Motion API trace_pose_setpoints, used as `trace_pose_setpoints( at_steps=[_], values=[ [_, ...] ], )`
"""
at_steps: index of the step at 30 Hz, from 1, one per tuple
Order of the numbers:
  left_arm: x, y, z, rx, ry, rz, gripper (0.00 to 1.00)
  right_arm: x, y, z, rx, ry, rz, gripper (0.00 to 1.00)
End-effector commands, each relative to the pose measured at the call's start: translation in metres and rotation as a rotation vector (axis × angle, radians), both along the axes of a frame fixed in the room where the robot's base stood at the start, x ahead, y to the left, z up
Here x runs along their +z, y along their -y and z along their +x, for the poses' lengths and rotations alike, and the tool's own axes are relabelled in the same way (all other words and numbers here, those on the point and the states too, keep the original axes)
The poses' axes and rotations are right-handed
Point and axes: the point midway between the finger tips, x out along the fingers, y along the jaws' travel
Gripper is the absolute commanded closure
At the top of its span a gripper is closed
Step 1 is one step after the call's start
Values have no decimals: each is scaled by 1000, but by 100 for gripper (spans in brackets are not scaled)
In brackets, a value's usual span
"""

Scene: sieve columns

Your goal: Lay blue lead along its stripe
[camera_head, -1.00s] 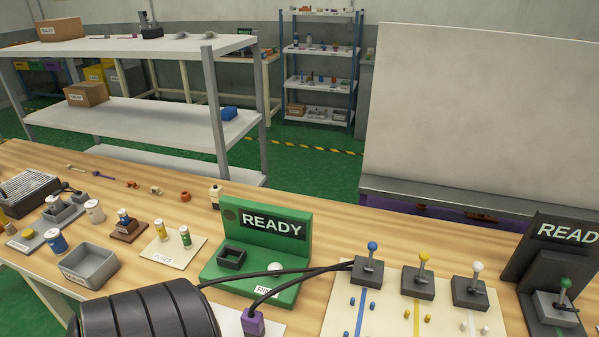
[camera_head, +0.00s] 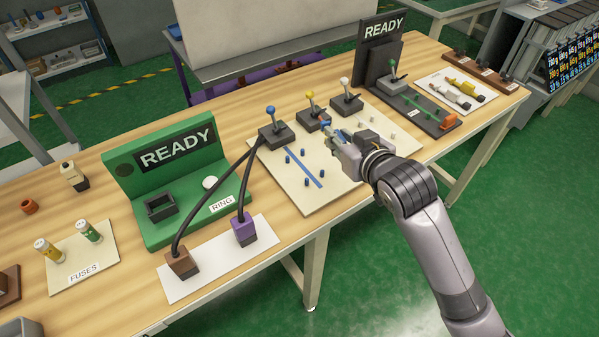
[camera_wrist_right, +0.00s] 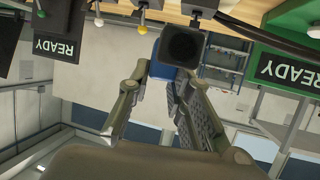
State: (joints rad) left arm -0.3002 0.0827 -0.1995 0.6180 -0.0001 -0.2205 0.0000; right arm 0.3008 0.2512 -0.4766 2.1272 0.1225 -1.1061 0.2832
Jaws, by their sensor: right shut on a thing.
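My right gripper (camera_head: 332,137) reaches in over the striped board and is shut on a blue piece with a black round end. That blue piece shows between the fingers in the right wrist view (camera_wrist_right: 174,72); I take it for the end of the blue lead. The lead's remaining length cannot be made out. The blue stripe (camera_head: 303,168) runs along the cream board (camera_head: 282,188), with blue pegs (camera_head: 287,160) beside it, left of the gripper. My left gripper is out of view.
Yellow (camera_head: 310,98) and white (camera_head: 345,84) levers stand behind the gripper. A green READY stand (camera_head: 125,179) is left; a dark READY stand (camera_head: 379,45) is right.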

Motion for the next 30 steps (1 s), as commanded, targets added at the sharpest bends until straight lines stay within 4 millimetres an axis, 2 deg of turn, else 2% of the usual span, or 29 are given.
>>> trace_pose_setpoints(
  at_steps=[1, 6, 11, 14, 17, 30],
  values=[
    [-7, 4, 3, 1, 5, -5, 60, 9, -11, 13, 38, 11, -4, 100],
    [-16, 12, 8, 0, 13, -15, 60, 39, -43, 37, 157, 8, -2, 100],
    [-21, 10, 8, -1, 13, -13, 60, 59, -59, 47, 224, 4, 0, 100],
    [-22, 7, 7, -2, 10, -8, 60, 62, -64, 49, 241, 0, 1, 100],
    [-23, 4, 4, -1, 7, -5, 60, 49, -65, 49, 247, -4, 2, 100],
    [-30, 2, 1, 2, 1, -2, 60, -64, -64, 49, 245, -4, 1, 100]
  ],
)
